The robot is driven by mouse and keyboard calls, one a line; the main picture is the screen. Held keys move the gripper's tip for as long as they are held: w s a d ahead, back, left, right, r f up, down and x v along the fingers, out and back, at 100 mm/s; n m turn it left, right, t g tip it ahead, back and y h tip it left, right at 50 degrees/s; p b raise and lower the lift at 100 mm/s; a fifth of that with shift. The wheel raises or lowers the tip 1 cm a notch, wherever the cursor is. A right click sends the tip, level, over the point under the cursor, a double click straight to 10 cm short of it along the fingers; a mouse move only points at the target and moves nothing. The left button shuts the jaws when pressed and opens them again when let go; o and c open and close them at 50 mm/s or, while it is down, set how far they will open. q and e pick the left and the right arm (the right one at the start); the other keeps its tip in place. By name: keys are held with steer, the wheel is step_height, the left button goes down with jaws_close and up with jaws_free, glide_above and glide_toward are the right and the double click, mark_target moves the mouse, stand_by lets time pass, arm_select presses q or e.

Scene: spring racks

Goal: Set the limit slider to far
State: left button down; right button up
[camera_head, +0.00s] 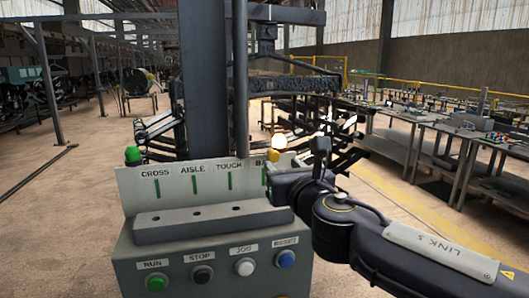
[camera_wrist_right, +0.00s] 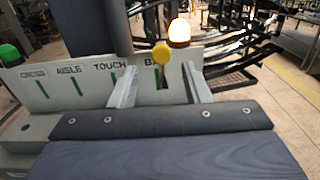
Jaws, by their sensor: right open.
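A grey control box (camera_head: 205,258) has an upright back panel (camera_head: 213,197) with green slots labelled CROSS, AISLE, TOUCH and one starting with BA. A yellow knob (camera_head: 273,155) stands at the last slot, and it shows at the panel's top edge in the right wrist view (camera_wrist_right: 161,53). I see no label reading limit or far. My right gripper (camera_wrist_right: 161,80) is open, its two pale fingers apart on either side of the yellow knob in that picture. I cannot tell whether they touch anything. My right arm hides the panel's right end in the head view. My left gripper is not in view.
An amber lamp (camera_head: 279,141) glows behind the panel's right end, and a green dome (camera_head: 133,155) is at its left end. RUN, STOP, JOG and RESET buttons (camera_head: 202,274) line the box front. A dark column (camera_head: 205,80) rises behind. Workbenches (camera_head: 440,130) stand at right.

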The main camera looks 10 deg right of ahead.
mark_target(275, 156)
steer(key=w, duration=0.7)
steer(key=shift+w+p, duration=0.3)
steer(key=shift+p, duration=0.05)
jaws_close()
